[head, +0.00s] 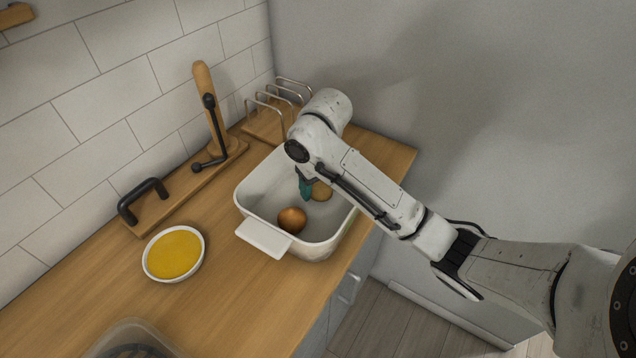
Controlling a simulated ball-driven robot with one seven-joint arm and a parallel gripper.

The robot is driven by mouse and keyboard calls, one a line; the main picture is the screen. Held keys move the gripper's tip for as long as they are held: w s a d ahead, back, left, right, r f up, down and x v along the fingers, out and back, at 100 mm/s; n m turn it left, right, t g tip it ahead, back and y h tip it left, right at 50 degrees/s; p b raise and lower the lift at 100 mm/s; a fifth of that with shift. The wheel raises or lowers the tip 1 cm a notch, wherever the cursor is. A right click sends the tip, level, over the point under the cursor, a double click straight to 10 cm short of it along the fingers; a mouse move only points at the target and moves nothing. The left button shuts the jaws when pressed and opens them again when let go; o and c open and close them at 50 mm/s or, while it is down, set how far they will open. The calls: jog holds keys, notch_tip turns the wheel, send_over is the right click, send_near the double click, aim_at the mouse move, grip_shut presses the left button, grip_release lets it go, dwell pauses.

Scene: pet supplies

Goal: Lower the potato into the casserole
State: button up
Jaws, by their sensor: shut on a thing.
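The casserole (243,209) is a white, deep, square-cornered dish with a flat handle on its near side. It stands on the wooden counter. The potato (322,190) is a tan, rounded thing inside the outline of the casserole, partly hidden by my arm. My gripper (308,187) points down over the casserole opening, with a teal finger showing beside the potato. It is shut on the potato. I cannot tell whether the potato touches the casserole floor. The other finger is mostly hidden.
A brown onion-like ball (292,220) lies in the near part of the casserole. A bowl of yellow food (174,253) stands left. A wooden board with a black handle (150,210), an upright holder (207,100) and a wire rack (270,110) line the tiled wall.

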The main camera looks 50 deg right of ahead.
aim_at(321, 183)
jog(key=shift+f, duration=0.15)
jog(key=o, duration=1.2)
jog(key=shift+o, duration=0.2)
jog(key=r+p, duration=0.1)
jog(key=r, duration=0.2)
jog(key=r+p, duration=0.2)
jog(key=r, duration=0.1)
jog(key=s+r+p, duration=0.1)
jog(key=r+p, duration=0.1)
jog(key=r, duration=0.1)
jog(key=shift+a+r, duration=0.1)
jog(key=shift+r, duration=0.05)
jog(key=shift+s+a+r+p, duration=0.15)
jog(key=shift+r+p, duration=0.3)
jog(key=shift+r, duration=0.3)
jog(key=shift+f, duration=0.1)
